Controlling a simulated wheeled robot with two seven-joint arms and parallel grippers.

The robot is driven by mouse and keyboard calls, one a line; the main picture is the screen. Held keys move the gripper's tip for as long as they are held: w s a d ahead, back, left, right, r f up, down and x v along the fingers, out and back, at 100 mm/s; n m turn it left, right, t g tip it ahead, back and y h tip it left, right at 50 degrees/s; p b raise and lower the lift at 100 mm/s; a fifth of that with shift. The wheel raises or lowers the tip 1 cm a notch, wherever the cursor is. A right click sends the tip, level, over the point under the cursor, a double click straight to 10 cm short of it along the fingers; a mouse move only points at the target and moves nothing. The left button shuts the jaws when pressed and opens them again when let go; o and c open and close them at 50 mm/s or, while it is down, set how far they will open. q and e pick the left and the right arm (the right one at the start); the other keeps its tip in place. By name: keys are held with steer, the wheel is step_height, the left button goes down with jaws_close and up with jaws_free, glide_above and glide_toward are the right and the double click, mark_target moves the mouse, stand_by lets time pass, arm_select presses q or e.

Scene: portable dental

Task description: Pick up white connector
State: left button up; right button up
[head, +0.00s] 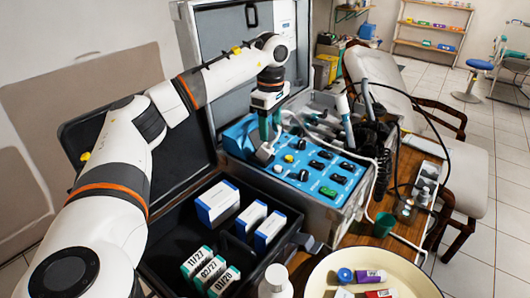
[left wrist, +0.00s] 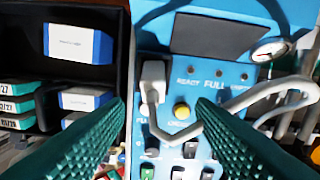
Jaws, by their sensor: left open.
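The white connector (left wrist: 153,75) is at the upper left of the blue panel (left wrist: 222,72) in the left wrist view, with a pale cable bending down from it. In the head view the connector (head: 264,153) shows just below my left gripper (head: 269,132). My left gripper is open, its green ridged fingers (left wrist: 160,104) apart on either side of the lower panel. Nothing is between the fingertips, and the connector lies just ahead of them. My right gripper is not in view.
A black case (head: 170,262) with white-and-blue boxes (head: 217,203) stands beside the panel. White hoses (left wrist: 275,92) and a round gauge (left wrist: 269,50) are on the right in the wrist view. A round tray (head: 410,283) with small items is at the front.

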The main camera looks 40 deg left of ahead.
mark_target(269, 145)
arm_select(q)
steer(key=f, duration=0.4)
steer(key=shift+s+d+f, duration=0.15)
steer(key=shift+s+f, duration=0.25)
steer(key=shift+f, duration=0.4)
steer(key=shift+c, duration=0.2)
jaws_close()
step_height(269, 145, up, 10)
steer(key=shift+r, duration=0.1)
